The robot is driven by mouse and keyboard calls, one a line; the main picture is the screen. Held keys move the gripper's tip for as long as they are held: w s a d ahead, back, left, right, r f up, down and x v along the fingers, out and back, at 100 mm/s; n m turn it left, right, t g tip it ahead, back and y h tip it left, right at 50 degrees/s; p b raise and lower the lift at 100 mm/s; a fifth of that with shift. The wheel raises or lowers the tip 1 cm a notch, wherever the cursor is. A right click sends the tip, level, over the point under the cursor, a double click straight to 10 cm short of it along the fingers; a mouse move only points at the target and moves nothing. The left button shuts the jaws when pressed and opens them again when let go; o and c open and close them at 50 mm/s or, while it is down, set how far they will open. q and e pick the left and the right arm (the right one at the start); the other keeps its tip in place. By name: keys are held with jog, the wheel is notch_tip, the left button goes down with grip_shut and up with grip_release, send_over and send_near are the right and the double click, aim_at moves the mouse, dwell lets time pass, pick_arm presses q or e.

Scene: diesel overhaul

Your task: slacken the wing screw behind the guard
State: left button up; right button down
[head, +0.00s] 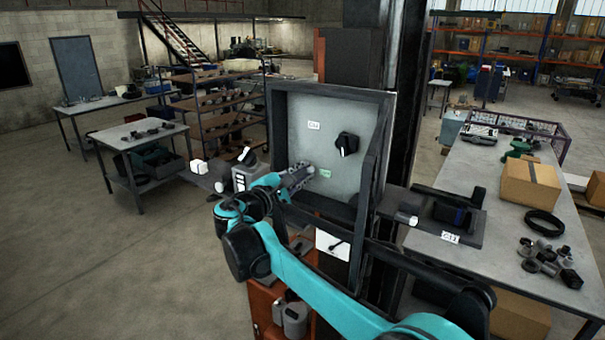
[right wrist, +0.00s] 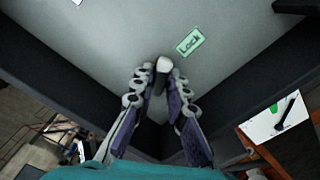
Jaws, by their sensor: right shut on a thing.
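The wing screw (right wrist: 163,64) shows in the right wrist view as a small pale-ended knob on the grey panel, beside a green "Lock" label (right wrist: 190,41). My right gripper (right wrist: 161,78) is shut on it, with one finger on each side. In the head view my right gripper (head: 305,174) reaches inside the dark-framed box (head: 274,128), its tips at the panel left of the green label (head: 325,174). The screw is hidden behind the fingers there. No separate guard can be made out; the box's raised dark rim surrounds the panel. My left gripper is not in view.
A black knob (head: 347,144) sits higher right on the panel. Small side shelves flank the box. A workbench (head: 487,185) with a cardboard box (head: 530,184) stands right.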

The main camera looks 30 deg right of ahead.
jog(key=n, duration=0.3)
jog(key=shift+r, duration=0.25)
jog(key=n, duration=0.4)
jog(key=shift+n, duration=0.6)
jog(key=n, duration=0.4)
jog(key=shift+n+b, duration=0.3)
jog(key=shift+n, duration=0.1)
